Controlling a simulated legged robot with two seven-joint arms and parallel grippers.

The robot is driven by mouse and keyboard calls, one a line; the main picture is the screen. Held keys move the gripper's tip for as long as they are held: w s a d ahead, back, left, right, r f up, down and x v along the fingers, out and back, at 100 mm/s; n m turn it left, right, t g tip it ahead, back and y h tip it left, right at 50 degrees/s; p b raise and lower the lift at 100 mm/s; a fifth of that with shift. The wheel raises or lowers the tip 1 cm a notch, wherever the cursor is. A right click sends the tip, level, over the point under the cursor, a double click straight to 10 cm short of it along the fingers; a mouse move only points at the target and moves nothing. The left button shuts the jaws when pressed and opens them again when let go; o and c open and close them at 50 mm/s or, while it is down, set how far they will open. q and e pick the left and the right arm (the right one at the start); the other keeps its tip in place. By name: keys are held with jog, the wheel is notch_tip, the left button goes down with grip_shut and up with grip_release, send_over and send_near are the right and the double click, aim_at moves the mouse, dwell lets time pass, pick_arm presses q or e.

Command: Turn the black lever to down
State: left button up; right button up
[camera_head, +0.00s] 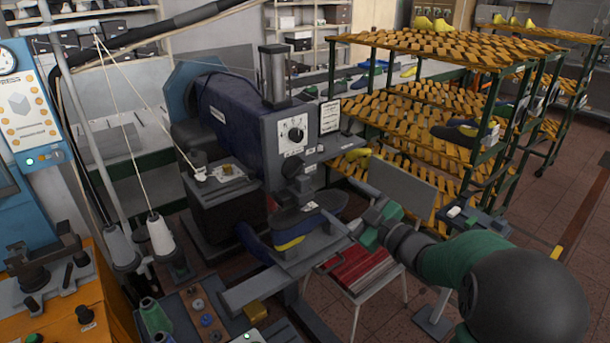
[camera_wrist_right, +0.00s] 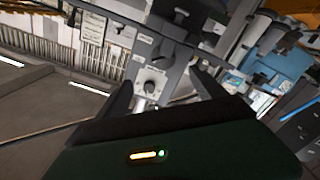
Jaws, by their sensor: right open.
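A grey machine (camera_head: 230,115) stands in the middle of the head view. The panel also shows in the wrist view with a small dark control (camera_wrist_right: 150,87) between the fingers. My right gripper (camera_head: 345,205) is open and empty, in front of and below the panel at its right, apart from the control. In the wrist view its two dark fingers (camera_wrist_right: 165,80) stand spread. My left gripper is not in view.
A dark shoe-like piece with a yellow stripe (camera_head: 290,243) sits under the machine head, close to my right gripper. A red-topped stool (camera_head: 362,267) is below. A green-framed rack (camera_head: 440,45) with slatted shelves stands behind right. Thread cones (camera_head: 160,235) stand left.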

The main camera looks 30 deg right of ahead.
jog(key=p, duration=0.2)
send_near(298, 172)
jog(key=w+a, duration=0.1)
jog(key=w, duration=0.7)
jog(key=shift+w+d+p, duration=0.2)
jog(key=shift+d+p, duration=0.1)
jog(key=shift+p, duration=0.1)
jog(key=shift+w+d, duration=0.1)
jog(key=shift+w, duration=0.1)
jog(key=shift+a+r, duration=0.1)
jog(key=shift+a, duration=0.2)
jog(key=shift+c, duration=0.6)
jog(key=shift+a, duration=0.2)
jog(key=c, duration=0.5)
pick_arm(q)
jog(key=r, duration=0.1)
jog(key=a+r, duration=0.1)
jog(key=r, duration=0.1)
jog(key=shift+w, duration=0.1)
pick_arm(e)
jog(key=shift+s+d, duration=0.1)
jog(key=shift+d, duration=0.1)
jog(key=c, duration=0.7)
